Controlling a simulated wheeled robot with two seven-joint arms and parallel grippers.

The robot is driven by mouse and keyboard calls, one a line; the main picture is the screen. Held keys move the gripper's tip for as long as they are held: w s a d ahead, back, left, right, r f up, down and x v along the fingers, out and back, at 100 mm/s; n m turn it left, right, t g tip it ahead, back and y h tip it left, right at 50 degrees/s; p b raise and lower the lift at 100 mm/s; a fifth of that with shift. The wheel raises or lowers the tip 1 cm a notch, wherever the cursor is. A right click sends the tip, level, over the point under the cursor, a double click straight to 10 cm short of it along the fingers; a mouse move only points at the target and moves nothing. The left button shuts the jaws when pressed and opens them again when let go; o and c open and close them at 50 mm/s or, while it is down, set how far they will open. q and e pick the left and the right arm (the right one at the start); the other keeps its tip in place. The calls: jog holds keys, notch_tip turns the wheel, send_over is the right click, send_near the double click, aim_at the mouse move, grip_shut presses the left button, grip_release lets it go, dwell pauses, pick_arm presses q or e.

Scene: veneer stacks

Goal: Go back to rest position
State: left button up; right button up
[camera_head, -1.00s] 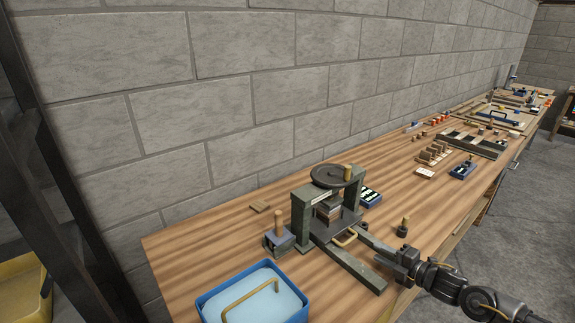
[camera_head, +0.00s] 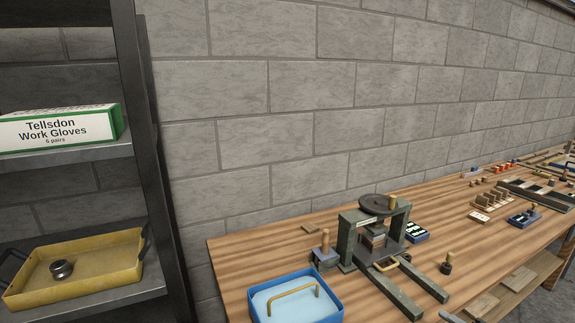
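Only a small grey tip of what looks like my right gripper (camera_head: 452,317) shows at the bottom edge, by the bench's front edge. Its fingers are too cut off to tell open from shut. My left gripper is out of view. The dark green screw press (camera_head: 350,243) stands on the wooden bench (camera_head: 235,262), with a round wheel (camera_head: 375,205) on top and a small stack (camera_head: 373,240) between its posts. The gripper tip is apart from the press's front leg.
A blue tray (camera_head: 335,305) with a yellow handle sits at the bench's front left. A dark shelf post (camera_head: 150,150) stands left, with a glove box (camera_head: 60,130) and a yellow tray (camera_head: 110,280) on the shelves. Small parts and racks lie farther right along the bench.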

jog(key=s+d+f+m+g+h, duration=0.1)
jog(key=s+d+f+m+h, duration=0.1)
jog(key=d+f+m+h, duration=0.55)
jog(key=s+d+f+m+g, duration=0.15)
jog(key=s+f, duration=0.25)
jog(key=f, duration=0.4)
jog(key=s+f+m+g, duration=0.25)
jog(key=s+f, duration=0.25)
jog(key=f, duration=0.4)
jog(key=s+d+f+m+g, duration=0.1)
jog(key=s+f+m, duration=0.25)
jog(key=f, duration=0.45)
jog(key=s+a+f+m+g, duration=0.2)
jog(key=s+a+f, duration=0.45)
jog(key=s, duration=0.35)
jog(key=s+a+f+m+g, duration=0.25)
jog(key=s+a+f, duration=0.25)
jog(key=s+f, duration=0.4)
jog(key=s+a+f+g+y, duration=0.1)
jog(key=s+a+f+g, duration=0.1)
jog(key=s+a, duration=1.3)
jog(key=shift+f+m+g, duration=0.25)
jog(key=shift+m+g, duration=0.1)
jog(key=shift+g, duration=0.1)
